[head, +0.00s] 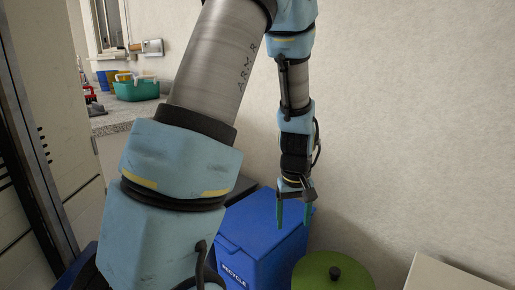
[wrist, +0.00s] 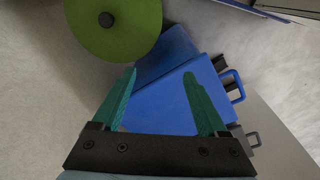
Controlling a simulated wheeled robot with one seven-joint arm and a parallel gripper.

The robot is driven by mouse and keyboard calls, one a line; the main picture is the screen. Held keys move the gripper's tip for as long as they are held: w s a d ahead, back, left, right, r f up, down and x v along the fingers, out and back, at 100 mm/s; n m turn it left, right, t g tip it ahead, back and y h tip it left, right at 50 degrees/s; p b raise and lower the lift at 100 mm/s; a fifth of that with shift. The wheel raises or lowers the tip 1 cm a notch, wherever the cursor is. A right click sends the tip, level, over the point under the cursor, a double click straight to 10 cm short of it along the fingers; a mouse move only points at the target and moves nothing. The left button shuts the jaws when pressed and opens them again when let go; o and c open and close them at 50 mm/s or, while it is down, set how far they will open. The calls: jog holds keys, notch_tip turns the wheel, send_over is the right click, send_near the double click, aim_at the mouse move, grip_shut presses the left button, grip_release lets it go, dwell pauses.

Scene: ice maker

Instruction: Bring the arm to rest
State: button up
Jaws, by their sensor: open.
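My arm is bent in front of the head camera, with its far part hanging down along the wall. My gripper (head: 293,217) points downward with two green fingers, in front of or above the blue recycle bin (head: 258,238). In the wrist view, the gripper (wrist: 164,104) has its fingers spread wide apart with nothing between them. The blue bin (wrist: 160,100) shows behind and between the fingers. I cannot tell the exact gap between the fingertips and the bin.
A green round lid (head: 333,272) with a black knob stands right of the bin. A pale box (head: 450,274) is at the lower right. A counter at left holds a green container (head: 137,90). A cabinet edge (head: 40,190) stands at far left. The wall at right is bare.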

jog(key=s+a+r+m, duration=0.1)
jog(key=s+a+r, duration=0.2)
jog(key=a, duration=0.5)
jog(key=s+a+r+m, duration=0.15)
jog(key=a+r, duration=0.25)
jog(key=a, duration=0.5)
notch_tip(320, 180, up, 14)
jog(key=p, duration=1.3)
jog(key=shift+s+f+t+p, duration=0.15)
jog(key=shift+s+t+p, duration=0.15)
jog(key=shift+s+p, duration=0.1)
jog(key=shift+d, duration=0.1)
